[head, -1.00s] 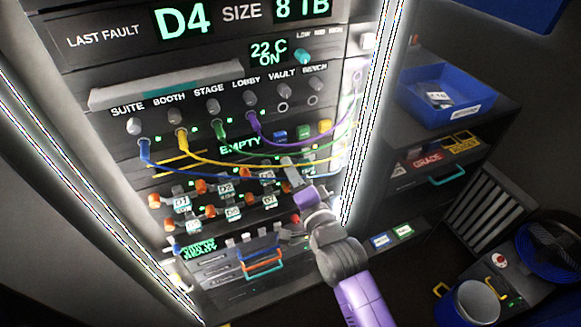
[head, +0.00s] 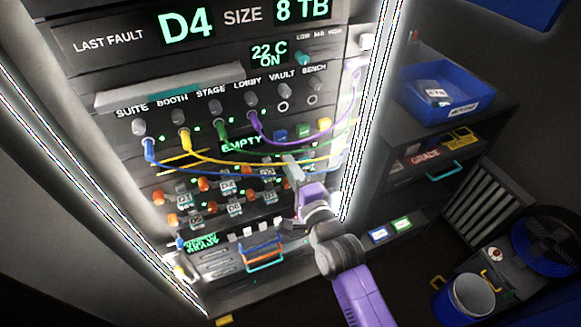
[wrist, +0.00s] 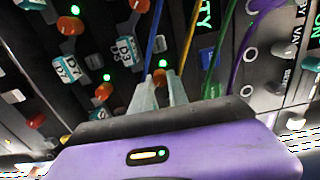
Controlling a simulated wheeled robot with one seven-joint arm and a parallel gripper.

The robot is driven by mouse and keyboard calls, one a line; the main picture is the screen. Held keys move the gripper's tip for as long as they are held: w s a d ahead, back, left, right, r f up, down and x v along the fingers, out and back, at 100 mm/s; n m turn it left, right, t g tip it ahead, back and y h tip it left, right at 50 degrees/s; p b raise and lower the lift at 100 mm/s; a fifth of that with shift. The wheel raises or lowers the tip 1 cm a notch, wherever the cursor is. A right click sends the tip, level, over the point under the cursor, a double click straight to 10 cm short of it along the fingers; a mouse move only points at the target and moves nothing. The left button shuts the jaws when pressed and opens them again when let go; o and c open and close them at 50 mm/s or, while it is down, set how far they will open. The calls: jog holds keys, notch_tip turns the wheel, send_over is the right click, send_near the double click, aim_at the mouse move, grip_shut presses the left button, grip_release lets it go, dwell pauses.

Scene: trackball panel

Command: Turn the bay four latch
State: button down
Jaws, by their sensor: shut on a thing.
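My gripper (head: 290,163) reaches up to the drive-bay rows of the panel, at the right end of the upper row. In the wrist view its two pale fingers (wrist: 159,92) are closed around an orange latch (wrist: 160,76). This latch sits beside the D3 label (wrist: 125,50), where bay four appears to be. Its own label is hidden behind my gripper, and the latch's angle is hard to tell. The D7 label (wrist: 65,70) is to the left in the wrist view.
Blue (head: 150,152), yellow (head: 184,140), green and purple (head: 256,125) cables hang in arcs just above and behind my fingers. Other orange latches (head: 203,184) stand close by. A bright strip (head: 372,120) edges the panel at right. A blue bin (head: 440,105) stands beyond it.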

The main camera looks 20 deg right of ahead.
jog(key=c, duration=1.3)
grip_release()
jog(key=shift+s+b, duration=1.1)
jog(key=shift+s, duration=2.85)
